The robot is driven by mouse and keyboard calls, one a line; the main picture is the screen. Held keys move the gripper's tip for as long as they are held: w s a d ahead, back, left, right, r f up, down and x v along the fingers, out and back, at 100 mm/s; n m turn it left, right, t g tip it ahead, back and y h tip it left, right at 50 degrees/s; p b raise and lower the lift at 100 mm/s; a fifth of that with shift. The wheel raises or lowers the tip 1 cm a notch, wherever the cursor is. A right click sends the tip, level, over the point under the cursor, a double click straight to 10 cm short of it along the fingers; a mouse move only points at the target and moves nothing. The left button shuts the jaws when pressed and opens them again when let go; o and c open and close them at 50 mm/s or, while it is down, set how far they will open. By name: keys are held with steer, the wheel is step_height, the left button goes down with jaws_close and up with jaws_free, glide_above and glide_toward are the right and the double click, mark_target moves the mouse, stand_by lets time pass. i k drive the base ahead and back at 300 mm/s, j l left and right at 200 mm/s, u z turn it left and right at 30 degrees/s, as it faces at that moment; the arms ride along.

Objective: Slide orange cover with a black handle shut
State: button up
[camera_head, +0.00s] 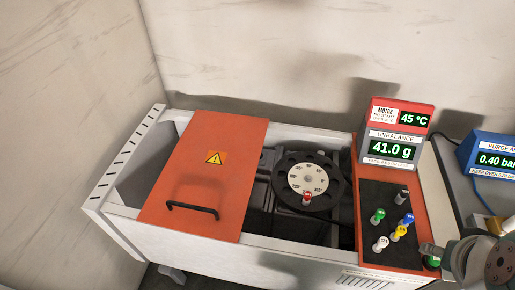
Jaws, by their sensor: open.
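The orange cover (215,150) with a yellow warning triangle lies over the left-middle part of a white machine housing (300,256). Its black handle (192,209) is on the near end of the cover. To the right of the cover the opening is uncovered and shows a black rotor wheel (308,178) with a pale numbered dial. A red-topped piece (307,198) sits at the dial's near edge. My gripper cannot be made out; grey parts of my arm show at the lower right edge, far from the handle.
Right of the opening stands an orange control panel with coloured knobs (400,232) and displays reading 45 °C and 41.0 g (390,149). A blue box (490,155) reading 0.40 bar is at the right edge. Pale walls stand behind and left.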

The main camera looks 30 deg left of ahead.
mark_target(204, 188)
steer(key=k+u, duration=0.4)
steer(key=u, duration=1.2)
steer(key=j, duration=0.1)
